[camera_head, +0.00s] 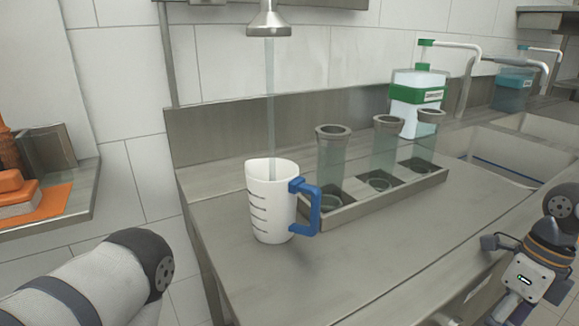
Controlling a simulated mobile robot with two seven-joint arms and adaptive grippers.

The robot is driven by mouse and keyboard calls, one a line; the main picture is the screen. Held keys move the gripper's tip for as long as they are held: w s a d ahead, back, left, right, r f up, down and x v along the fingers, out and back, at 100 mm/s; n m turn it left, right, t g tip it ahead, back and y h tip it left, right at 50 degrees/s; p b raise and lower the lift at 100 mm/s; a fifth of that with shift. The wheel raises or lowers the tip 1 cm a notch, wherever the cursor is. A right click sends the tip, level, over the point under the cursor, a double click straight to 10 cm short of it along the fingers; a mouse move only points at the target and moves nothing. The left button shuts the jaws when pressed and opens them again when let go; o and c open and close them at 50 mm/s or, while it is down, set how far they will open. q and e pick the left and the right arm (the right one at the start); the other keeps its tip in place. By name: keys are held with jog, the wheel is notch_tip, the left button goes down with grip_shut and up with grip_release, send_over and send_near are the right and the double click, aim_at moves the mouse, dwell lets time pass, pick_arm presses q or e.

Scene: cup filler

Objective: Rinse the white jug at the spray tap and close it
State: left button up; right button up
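The white jug (268,215) with a blue handle (313,208) is upright at the left part of the steel counter, directly below the spray tap (268,20). Its handle faces right. A pale stream of water (269,100) runs from the tap down into the jug's mouth. How full the jug is cannot be seen. My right gripper (488,280) is at the lower right, apart from the jug, with its fingers spread and nothing between them. My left arm comes in at the lower left, and its gripper is not in view.
A steel rack (395,203) with several clear tubes stands right of the jug. Behind it is a green-and-white bottle (417,95). Sinks (510,155) lie at the right. An orange-covered shelf (45,215) is at the left. The counter's front is clear.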

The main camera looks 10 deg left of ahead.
jog(key=shift+s+f+g, duration=0.3)
jog(key=shift+s+f, duration=0.2)
jog(key=shift+f, duration=0.1)
jog(key=v, duration=1.3)
jog(key=shift+w+r, duration=0.15)
